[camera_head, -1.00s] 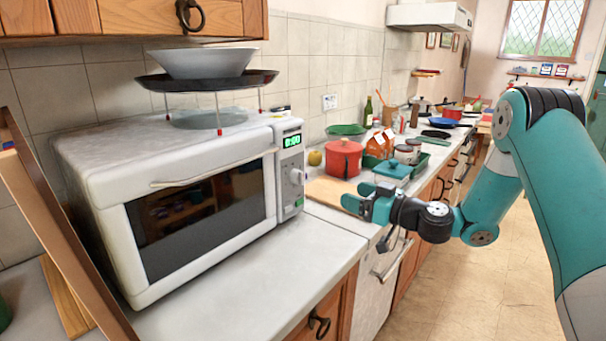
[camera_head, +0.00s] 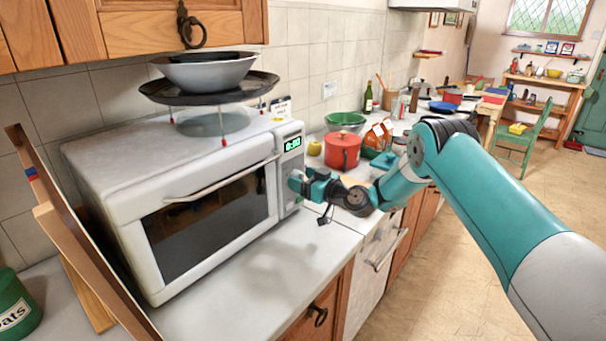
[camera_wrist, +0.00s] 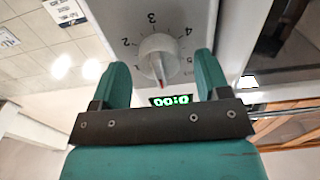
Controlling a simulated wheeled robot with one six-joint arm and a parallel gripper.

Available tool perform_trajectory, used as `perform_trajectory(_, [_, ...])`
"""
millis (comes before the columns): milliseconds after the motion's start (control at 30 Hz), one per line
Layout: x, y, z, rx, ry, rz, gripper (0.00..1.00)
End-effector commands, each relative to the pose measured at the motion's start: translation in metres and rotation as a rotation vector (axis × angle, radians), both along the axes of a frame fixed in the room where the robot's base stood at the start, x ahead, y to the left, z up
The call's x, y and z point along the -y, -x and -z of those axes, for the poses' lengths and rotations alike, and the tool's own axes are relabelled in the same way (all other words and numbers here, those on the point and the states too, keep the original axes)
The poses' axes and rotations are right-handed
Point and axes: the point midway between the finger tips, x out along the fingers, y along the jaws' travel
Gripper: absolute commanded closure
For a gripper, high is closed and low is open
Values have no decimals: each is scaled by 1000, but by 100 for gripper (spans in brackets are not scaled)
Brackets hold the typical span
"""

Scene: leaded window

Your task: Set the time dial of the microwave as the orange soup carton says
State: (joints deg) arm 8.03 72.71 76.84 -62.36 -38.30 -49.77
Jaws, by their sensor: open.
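The white microwave (camera_head: 190,190) stands on the counter with its door shut and a lit green display (camera_head: 292,144). In the head view my gripper (camera_head: 298,183) is at its control panel and hides the dial. In the wrist view the round time dial (camera_wrist: 160,58) lies between the open fingers of my gripper (camera_wrist: 163,80), with a gap on each side. Its red mark points down in the picture, towards the display (camera_wrist: 170,100). The numbers 2, 3 and 4 show above it. The orange soup carton (camera_head: 378,137) stands behind the red pot; its writing is unreadable.
The red pot (camera_head: 342,150) stands right of the microwave, near a green bowl (camera_head: 346,121). A leaning board (camera_head: 70,230) is at the left. The front counter (camera_head: 255,275) is clear.

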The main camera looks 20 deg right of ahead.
Motion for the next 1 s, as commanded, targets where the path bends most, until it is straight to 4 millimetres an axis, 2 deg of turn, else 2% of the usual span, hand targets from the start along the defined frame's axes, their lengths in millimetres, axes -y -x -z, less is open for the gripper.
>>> perform_trajectory(333, [-3, -4, 0, 0, 0, 1, 31])
perform_trajectory(367, [-3, -4, 0, 0, 0, 1, 35])
perform_trajectory(500, [-2, -4, 0, 0, 0, 1, 68])
perform_trajectory(567, [-2, -4, 0, 0, 0, 1, 80])
perform_trajectory(1000, [-1, -4, 3, -44, -62, 2, 80])
